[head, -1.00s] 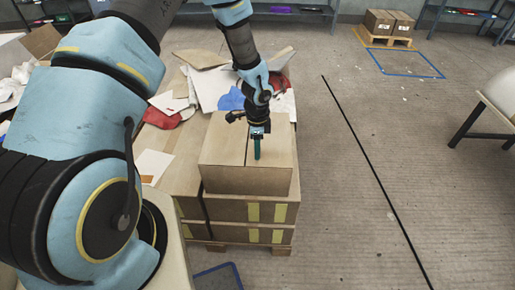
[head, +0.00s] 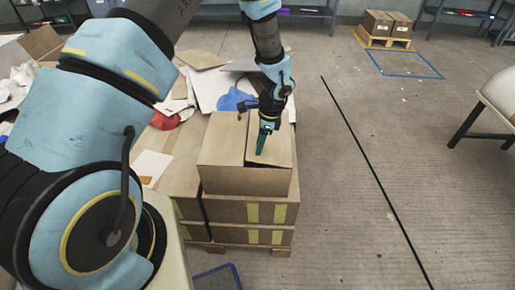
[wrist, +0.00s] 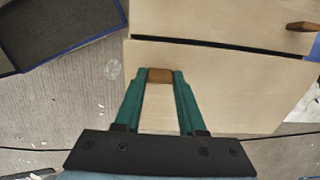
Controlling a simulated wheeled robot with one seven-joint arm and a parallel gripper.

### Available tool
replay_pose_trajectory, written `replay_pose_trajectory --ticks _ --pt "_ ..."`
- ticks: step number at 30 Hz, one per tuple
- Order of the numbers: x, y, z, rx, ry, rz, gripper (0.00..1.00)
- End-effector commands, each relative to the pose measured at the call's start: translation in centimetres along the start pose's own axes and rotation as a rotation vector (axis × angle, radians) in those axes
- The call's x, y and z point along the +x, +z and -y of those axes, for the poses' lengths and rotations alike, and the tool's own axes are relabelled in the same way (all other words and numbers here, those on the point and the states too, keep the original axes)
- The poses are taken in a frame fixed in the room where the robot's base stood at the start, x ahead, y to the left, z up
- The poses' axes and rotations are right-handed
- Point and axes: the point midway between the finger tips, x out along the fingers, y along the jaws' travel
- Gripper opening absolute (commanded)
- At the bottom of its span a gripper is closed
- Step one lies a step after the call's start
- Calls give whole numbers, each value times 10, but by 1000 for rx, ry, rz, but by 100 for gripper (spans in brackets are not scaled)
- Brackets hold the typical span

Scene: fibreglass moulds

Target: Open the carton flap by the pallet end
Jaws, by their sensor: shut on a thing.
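The cardboard carton (head: 240,180) stands on the stack of flat boxes, its top made of two flaps meeting at a seam. The right flap (head: 279,150) is slightly raised, with a dark gap along the seam; the left flap (head: 222,145) lies flat. My gripper (head: 261,150) is over the right flap by the seam. In the wrist view its teal fingers (wrist: 159,78) are shut on a small brown tab (wrist: 159,75), in front of the pale flap panel (wrist: 230,90). A dark gap separates this panel from the one above it. The fingertips' far sides are hidden.
A second brown tab (wrist: 302,26) shows at the wrist view's right. Paper sheets and a blue cloth (head: 235,99) lie behind the carton. A blue-edged dark panel (head: 217,278) is on the floor in front.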

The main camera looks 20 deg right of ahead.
Motion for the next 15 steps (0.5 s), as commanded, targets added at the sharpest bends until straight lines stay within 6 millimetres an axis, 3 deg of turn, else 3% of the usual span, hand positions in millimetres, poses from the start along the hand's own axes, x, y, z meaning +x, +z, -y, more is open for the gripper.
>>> replay_pose_trajectory --ticks 15 --pt "-49 -35 0 2 -5 482 0"
